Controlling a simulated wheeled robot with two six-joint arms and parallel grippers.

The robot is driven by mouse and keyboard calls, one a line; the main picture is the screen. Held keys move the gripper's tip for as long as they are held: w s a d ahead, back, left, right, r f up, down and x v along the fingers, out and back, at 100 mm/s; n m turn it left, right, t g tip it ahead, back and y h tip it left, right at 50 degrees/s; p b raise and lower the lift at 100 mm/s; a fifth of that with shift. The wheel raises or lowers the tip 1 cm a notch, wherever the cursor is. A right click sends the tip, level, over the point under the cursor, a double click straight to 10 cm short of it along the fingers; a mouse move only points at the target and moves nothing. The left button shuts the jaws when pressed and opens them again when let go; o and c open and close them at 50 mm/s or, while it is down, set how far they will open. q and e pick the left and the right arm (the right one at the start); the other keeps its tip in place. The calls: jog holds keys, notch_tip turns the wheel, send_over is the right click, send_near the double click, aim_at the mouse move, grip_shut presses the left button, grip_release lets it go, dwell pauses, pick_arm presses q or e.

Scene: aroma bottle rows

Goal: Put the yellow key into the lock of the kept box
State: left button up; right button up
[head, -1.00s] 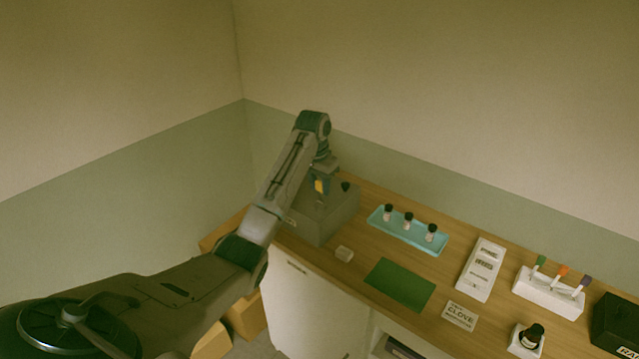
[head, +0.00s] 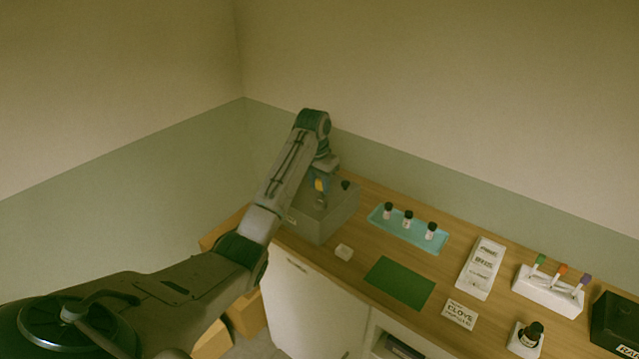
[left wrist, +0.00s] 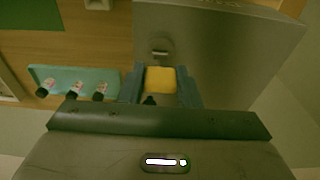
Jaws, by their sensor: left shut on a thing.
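The grey box (head: 330,220) stands at the left end of the counter. It also fills much of the left wrist view (left wrist: 240,50). My left gripper (head: 321,187) is over the box, shut on the yellow key (left wrist: 160,80), which sits between its two blue-grey fingers. The key's yellow head also shows in the head view (head: 320,184). A round lock (left wrist: 162,46) with a small bright metal part is on the box's top, just beyond the key in the left wrist view. I cannot tell whether the key's tip touches the lock. My right gripper is not in view.
A black knob-like piece (head: 346,185) shows by the gripper. A teal tray (head: 405,237) with three small bottles stands right of the box. Walls close in behind and left.

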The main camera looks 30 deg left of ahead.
pick_arm(q)
jog(key=shift+f, duration=1.4)
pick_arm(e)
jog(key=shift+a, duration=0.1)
pick_arm(q)
jog(key=o, duration=1.1)
